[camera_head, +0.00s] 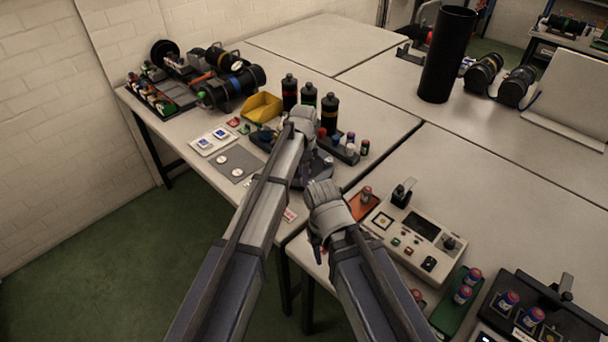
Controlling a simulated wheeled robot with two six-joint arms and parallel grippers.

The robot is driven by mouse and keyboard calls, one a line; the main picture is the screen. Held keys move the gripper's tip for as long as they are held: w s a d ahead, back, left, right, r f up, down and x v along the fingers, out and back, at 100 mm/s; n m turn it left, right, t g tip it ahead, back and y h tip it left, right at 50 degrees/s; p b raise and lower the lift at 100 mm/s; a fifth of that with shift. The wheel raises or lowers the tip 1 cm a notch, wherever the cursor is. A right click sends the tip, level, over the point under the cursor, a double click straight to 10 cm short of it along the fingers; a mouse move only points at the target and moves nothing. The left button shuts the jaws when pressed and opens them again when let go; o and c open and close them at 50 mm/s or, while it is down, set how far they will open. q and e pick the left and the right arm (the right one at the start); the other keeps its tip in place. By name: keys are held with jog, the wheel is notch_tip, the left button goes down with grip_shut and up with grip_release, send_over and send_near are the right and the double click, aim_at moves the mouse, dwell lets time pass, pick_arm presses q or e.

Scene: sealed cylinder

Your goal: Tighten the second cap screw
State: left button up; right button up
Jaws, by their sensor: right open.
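My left gripper (302,124) is over the near table, just in front of several upright black cylinders (329,113) with coloured bands. Its fingers are hidden behind its own wrist and arm, so its jaws and anything in them cannot be seen. A dark fixture (318,168) shows partly beside my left arm. My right gripper (318,246) is lower, near the table's front edge, left of the control box, and it is open. No cap screw can be picked out for sure; small red-and-blue capped pieces (365,147) stand by a dark rack (345,155).
A yellow bin (262,107), a grey mat with two white discs (237,165) and a large black cylinder assembly (235,85) lie to the left. A control box (415,235) and a green tray (450,312) are at right. A tall black tube (447,55) stands behind.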

pick_arm(q)
jog(key=shift+o, duration=0.6)
pick_arm(e)
jog(key=shift+r, duration=0.1)
pick_arm(q)
notch_tip(320, 180, up, 8)
jog(key=p, duration=0.7)
jog(key=shift+f+p, duration=0.1)
jog(key=shift+p, duration=0.3)
pick_arm(e)
notch_tip(320, 180, up, 8)
jog(key=shift+f, duration=0.2)
pick_arm(q)
jog(key=s+a+n, duration=0.8)
jog(key=s, duration=0.4)
jog(key=s+a+n, duration=0.7)
jog(key=s+a, duration=0.2)
jog(key=s, duration=0.2)
jog(key=s+d+m, duration=0.1)
jog(key=s+d, duration=0.2)
jog(key=d, duration=0.2)
jog(key=s+d+m+y, duration=0.1)
jog(key=s+d+m, duration=0.1)
jog(key=d, duration=0.4)
jog(key=shift+s, duration=0.4)
